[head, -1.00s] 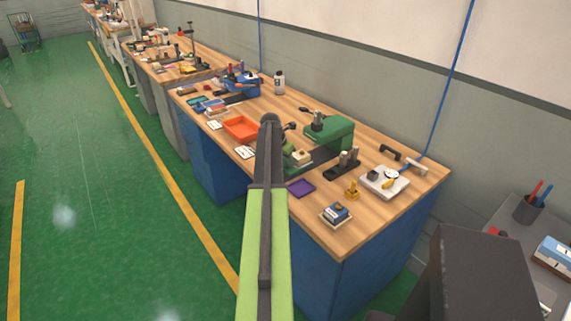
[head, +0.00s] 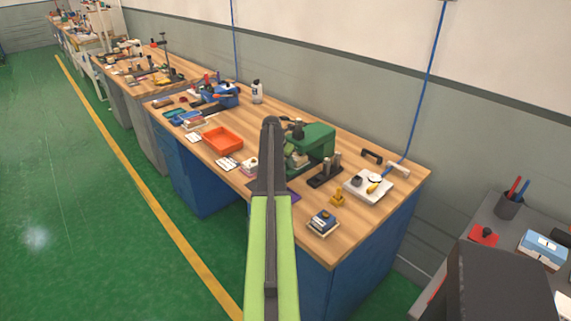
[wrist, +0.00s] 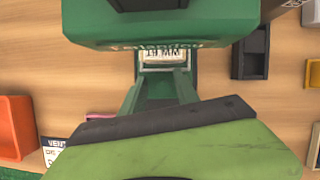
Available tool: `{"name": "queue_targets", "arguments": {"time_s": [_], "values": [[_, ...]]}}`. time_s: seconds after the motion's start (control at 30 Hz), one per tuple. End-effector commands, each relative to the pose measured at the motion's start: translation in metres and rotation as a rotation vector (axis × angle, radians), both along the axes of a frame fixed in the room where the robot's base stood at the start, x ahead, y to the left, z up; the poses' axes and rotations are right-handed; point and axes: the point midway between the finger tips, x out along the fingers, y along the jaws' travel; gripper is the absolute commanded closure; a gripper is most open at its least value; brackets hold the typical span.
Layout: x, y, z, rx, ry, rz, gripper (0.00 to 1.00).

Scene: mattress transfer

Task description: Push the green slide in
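The green machine (head: 318,138) stands on the wooden bench, just right of my arm's end (head: 270,125) in the head view. In the wrist view its dark green body (wrist: 165,25) fills the top. Below it, a narrower dark green part (wrist: 160,92) with sloping sides, perhaps the slide, carries a white printed label (wrist: 163,56). Its lower end is hidden behind a light green part of mine with a dark bar (wrist: 160,122). My fingertips cannot be made out in either view, and contact with the slide cannot be judged.
An orange tray (head: 222,140) lies left of the machine. A grey cart (head: 490,225) stands at far right.

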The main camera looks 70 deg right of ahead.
Motion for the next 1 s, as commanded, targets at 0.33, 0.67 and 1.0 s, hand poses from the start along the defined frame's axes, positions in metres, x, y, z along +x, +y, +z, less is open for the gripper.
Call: {"name": "queue_targets", "arguments": {"time_s": [0.33,0.67,1.0], "values": [[-0.001,0.002,0.001,0.002,0.001,-0.001,0.59],[0.002,0.016,0.044,0.002,0.001,-0.002,0.59],[0.010,0.047,0.121,0.002,0.000,0.000,0.59]]}}
